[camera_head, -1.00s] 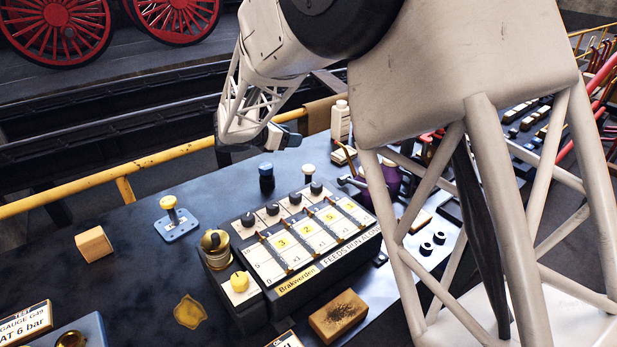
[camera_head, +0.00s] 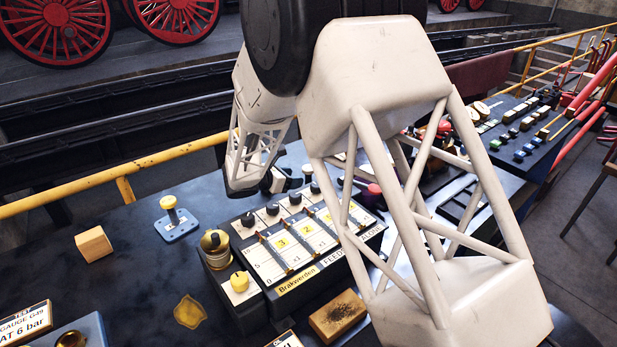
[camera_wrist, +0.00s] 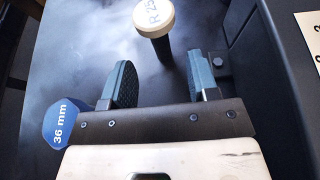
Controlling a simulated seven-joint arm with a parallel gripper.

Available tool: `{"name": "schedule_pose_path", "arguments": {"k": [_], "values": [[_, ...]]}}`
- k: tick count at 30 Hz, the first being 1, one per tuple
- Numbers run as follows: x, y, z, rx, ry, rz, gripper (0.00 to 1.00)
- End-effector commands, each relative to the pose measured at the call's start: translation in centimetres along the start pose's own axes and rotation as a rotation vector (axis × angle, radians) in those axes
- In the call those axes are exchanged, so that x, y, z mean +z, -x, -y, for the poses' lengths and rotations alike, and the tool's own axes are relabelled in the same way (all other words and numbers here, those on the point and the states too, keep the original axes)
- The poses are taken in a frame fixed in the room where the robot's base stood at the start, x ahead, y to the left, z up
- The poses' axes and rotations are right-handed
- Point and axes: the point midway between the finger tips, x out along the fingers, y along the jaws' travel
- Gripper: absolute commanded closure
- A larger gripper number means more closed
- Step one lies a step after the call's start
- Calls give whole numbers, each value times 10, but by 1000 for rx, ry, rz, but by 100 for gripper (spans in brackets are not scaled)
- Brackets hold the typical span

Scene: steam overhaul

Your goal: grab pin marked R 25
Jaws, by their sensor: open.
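The pin marked R 25 (camera_wrist: 153,17) has a round cream head and a dark shaft, seen at the top of the wrist view. In the head view its pale head (camera_head: 308,169) shows just right of my gripper (camera_head: 262,185). In the wrist view my gripper (camera_wrist: 160,75) is open and empty. The pin stands ahead of the gap between the two fingers, and no contact shows. A blue-topped piece marked 36 mm (camera_wrist: 60,122) is beside the left finger; in the head view my gripper hides it.
A control box with black knobs and numbered panels (camera_head: 290,245) stands close to the gripper; its dark side borders the wrist view's right. A yellow-knobbed pin on a blue plate (camera_head: 172,215), a wooden block (camera_head: 94,244) and a yellow railing (camera_head: 110,178) are left. Bench between is clear.

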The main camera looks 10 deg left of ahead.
Motion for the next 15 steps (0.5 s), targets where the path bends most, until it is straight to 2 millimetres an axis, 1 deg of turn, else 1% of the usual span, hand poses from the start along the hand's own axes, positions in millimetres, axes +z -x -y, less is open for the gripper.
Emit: {"name": "schedule_pose_path", "arguments": {"k": [9,15], "values": [[0,-22,0,0,-1,0,46],[0,-25,0,0,-1,0,46]]}}
